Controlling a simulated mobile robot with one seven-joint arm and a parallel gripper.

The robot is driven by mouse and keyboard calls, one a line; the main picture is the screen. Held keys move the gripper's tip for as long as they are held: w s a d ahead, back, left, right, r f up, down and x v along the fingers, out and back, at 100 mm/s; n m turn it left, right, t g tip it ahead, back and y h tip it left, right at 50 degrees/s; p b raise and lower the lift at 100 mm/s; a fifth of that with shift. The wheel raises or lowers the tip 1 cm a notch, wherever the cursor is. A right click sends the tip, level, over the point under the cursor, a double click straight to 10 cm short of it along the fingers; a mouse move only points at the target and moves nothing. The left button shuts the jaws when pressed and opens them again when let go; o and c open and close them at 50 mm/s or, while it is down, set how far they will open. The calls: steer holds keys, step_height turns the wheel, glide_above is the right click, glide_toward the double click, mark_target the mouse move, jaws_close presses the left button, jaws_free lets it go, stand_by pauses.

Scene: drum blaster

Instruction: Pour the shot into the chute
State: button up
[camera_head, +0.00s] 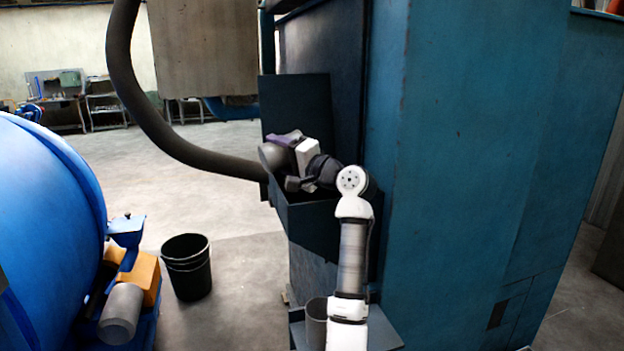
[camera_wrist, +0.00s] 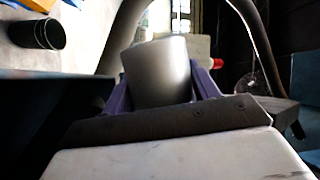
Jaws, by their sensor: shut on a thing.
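My gripper (camera_head: 279,147) is at the end of my white arm, over the dark blue open-topped chute (camera_head: 328,222) on the side of the blue machine. It is shut on a grey cylindrical can (camera_head: 269,157). In the wrist view the can (camera_wrist: 158,72) sits between my two purple fingers. The can looks tilted over in the head view, at the chute's left end. Its mouth and any shot inside are not clearly visible. The inside of the chute is mostly hidden by my arm.
A thick dark hose (camera_head: 150,110) runs down to the chute's left side. A second grey container (camera_head: 316,322) stands on a ledge below. A black bin (camera_head: 187,268) stands on the floor beside a large blue drum (camera_head: 45,225). The blue machine wall (camera_head: 470,170) closes off the right.

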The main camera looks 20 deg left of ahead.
steer(key=shift+w+d+r+m+p, duration=0.25)
steer(key=shift+r+m+p, duration=0.15)
steer(key=shift+r+m, duration=0.1)
steer(key=shift+f+m+t+y, duration=0.3)
steer(key=shift+w+d+f+m, duration=0.1)
steer(key=shift+w+f+m, duration=0.05)
steer(key=shift+m, duration=0.35)
steer(key=shift+d+r+m+t+y+p, duration=0.2)
steer(key=shift+r+m+t+y+p, duration=0.1)
steer(key=shift+r+m+t+p, duration=0.4)
steer(key=shift+w+d+f+m, duration=0.1)
steer(key=shift+w+f+m, duration=0.15)
steer(key=shift+m, duration=0.25)
steer(key=shift+r, duration=0.15)
steer(key=shift+w+d+m+p, duration=0.1)
steer(key=shift+d+m+p, duration=0.05)
steer(key=shift+m+p, duration=0.4)
